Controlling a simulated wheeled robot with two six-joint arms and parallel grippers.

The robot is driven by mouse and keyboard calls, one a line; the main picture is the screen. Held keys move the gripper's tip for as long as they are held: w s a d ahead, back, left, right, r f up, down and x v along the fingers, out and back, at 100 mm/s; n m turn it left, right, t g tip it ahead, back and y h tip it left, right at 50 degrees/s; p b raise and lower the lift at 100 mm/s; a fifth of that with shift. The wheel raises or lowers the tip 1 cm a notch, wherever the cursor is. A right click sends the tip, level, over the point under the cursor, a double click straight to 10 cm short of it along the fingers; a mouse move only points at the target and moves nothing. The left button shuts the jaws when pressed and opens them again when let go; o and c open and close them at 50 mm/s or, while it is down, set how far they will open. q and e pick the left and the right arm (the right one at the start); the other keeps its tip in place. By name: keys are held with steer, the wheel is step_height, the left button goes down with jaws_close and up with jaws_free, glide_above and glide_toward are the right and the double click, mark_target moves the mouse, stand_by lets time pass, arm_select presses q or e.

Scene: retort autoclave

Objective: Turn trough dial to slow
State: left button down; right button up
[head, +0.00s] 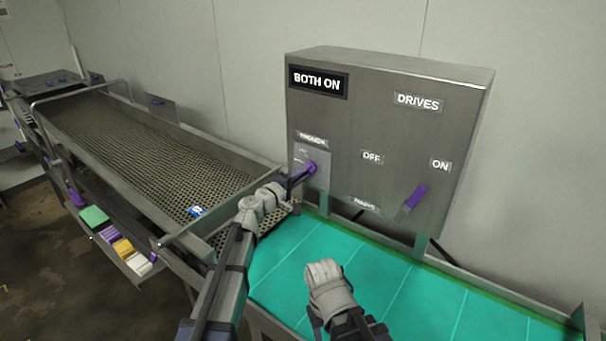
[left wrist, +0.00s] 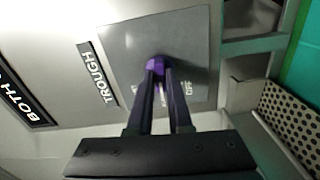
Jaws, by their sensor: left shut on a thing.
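The trough dial (left wrist: 157,68) is a small purple knob on a grey plate labelled TROUGH. In the head view the dial (head: 310,167) sits at the lower left of the grey control box. My left gripper (head: 302,172) reaches it from the lower left. In the left wrist view its two dark fingers (left wrist: 160,76) are shut on the knob. The word OFF shows on the plate right of the fingers; the other markings are partly covered or too small to read. My right arm's wrist hangs above the green belt, its fingers hidden.
The control box (head: 466,130) also carries a BOTH ON sign (head: 318,82) and a purple drives lever (head: 415,198) tilted toward ON. A perforated trough (head: 140,140) runs off to the left. The green belt (head: 400,280) lies below the box.

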arm_select(q)
steer(key=c, duration=0.8)
jaws_free()
steer(key=shift+c, duration=0.2)
steer(key=shift+s, duration=0.15)
steer(key=v, duration=0.7)
steer(key=shift+s+a, duration=0.25)
steer(key=shift+f, duration=0.1)
